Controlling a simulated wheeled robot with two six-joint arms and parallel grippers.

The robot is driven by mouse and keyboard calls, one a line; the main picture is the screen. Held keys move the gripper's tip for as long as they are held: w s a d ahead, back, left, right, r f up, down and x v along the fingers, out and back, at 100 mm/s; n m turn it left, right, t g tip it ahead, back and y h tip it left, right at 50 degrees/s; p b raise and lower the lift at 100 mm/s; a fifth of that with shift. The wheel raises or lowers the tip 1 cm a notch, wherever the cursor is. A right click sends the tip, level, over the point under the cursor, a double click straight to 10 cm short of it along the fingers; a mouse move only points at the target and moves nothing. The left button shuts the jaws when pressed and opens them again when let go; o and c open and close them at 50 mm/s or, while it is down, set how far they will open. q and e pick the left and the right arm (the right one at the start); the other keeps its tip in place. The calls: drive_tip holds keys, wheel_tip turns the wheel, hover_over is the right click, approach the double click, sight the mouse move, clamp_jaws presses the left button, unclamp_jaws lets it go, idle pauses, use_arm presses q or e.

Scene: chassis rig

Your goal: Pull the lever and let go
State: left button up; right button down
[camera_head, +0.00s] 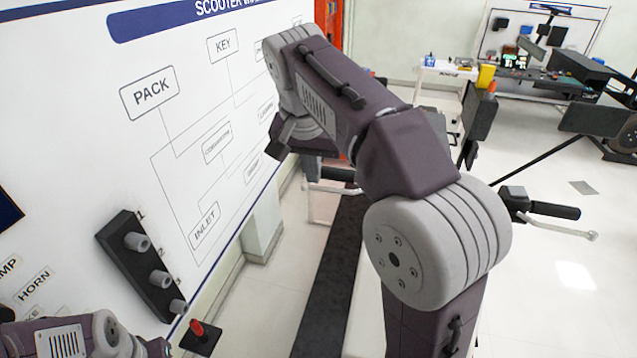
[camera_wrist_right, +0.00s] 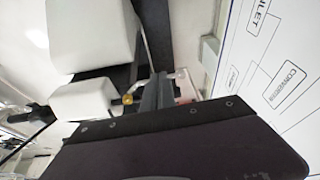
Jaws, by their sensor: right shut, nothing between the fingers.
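A pale metal lever (camera_head: 562,229) runs along a black handlebar grip (camera_head: 554,210) at the right in the head view. A second pale lever (camera_head: 332,189) shows beside another dark grip, partly hidden by my right arm. My right gripper (camera_head: 312,168) is small and partly hidden behind its wrist, close to this second lever. I cannot tell whether they touch. In the right wrist view the fingers (camera_wrist_right: 158,92) are together and hold nothing. A pale metal piece (camera_wrist_right: 182,82) shows just beside them. My left arm shows at the bottom left; its gripper is out of view.
A white board (camera_head: 190,130) with a wiring diagram stands at the left. It carries a black block with several grey knobs (camera_head: 158,278). A red knob on a black box (camera_head: 198,332) is below. A workbench (camera_head: 530,75) stands far back; open floor lies right.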

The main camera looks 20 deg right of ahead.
sight(318, 188)
drive_tip(key=shift+w+a, duration=0.1)
drive_tip(key=shift+a, duration=0.05)
drive_tip(key=shift+w+d+f+p, duration=0.15)
drive_tip(key=shift+w+d+f, duration=0.7)
drive_tip(key=shift+f, duration=0.8)
drive_tip(key=shift+w+d+f+p, duration=0.2)
drive_tip(key=shift+w+d+f, duration=0.4)
drive_tip(key=shift+w+f, duration=0.8)
drive_tip(key=shift+w+d+f+p, duration=0.15)
drive_tip(key=shift+w+d+f, duration=0.5)
drive_tip(key=shift+f, duration=1.3)
